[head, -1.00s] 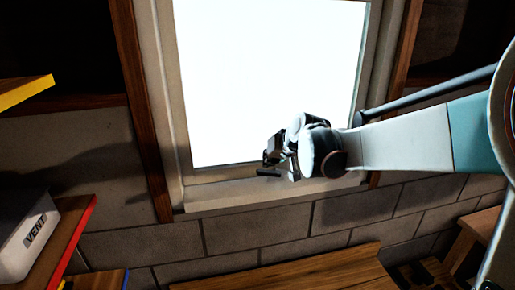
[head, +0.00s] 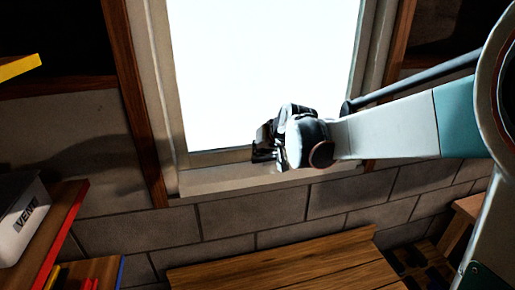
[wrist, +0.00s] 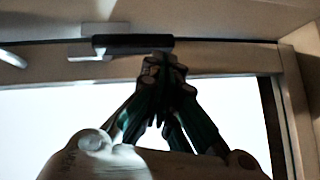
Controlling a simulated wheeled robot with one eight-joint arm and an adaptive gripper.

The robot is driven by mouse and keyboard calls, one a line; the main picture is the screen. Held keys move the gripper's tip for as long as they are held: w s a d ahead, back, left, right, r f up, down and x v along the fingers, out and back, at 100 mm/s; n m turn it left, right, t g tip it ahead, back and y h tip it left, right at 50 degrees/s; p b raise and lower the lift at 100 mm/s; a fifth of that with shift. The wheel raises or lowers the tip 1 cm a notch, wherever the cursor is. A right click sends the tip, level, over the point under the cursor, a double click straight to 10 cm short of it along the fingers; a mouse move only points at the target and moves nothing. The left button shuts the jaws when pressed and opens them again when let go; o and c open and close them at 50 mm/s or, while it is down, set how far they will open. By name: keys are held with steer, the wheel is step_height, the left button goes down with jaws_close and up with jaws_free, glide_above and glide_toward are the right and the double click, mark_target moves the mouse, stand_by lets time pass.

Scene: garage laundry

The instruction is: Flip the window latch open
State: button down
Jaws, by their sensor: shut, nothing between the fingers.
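The window latch is a dark bar (wrist: 132,43) on a pale plate on the window frame (wrist: 225,58), in the upper part of the wrist view. My gripper (wrist: 165,62) is shut and empty, its fingertips close to the right end of the bar. I cannot tell whether they touch it. In the head view my gripper (head: 263,151) is in front of the lower edge of the window (head: 255,75), just above the sill (head: 225,178). The latch cannot be made out there; my gripper seems to cover it.
A wooden surface (head: 290,265) lies below the window. A shelf with a red edge (head: 62,225) holds a white box marked VENT (head: 20,222) at left. A yellow-edged shelf (head: 20,67) is above it. The wall between window and wooden surface is bare.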

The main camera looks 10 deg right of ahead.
steer(key=shift+r, duration=0.1)
steer(key=shift+r+p, duration=0.85)
steer(key=shift+r, duration=0.3)
steer(key=s+r+p, duration=0.2)
steer(key=s+r, duration=0.5)
steer(key=r, duration=0.3)
steer(key=s+d+f+g+h+b, duration=0.1)
steer(key=s+f+b, duration=1)
steer(key=f, duration=0.6)
steer(key=s+d+f+n+g+h+b, duration=0.1)
steer(key=s+f+b, duration=1)
steer(key=s+f, duration=0.4)
steer(key=shift+s+f, duration=0.35)
steer(key=shift+f, duration=0.55)
steer(key=shift+a, duration=0.1)
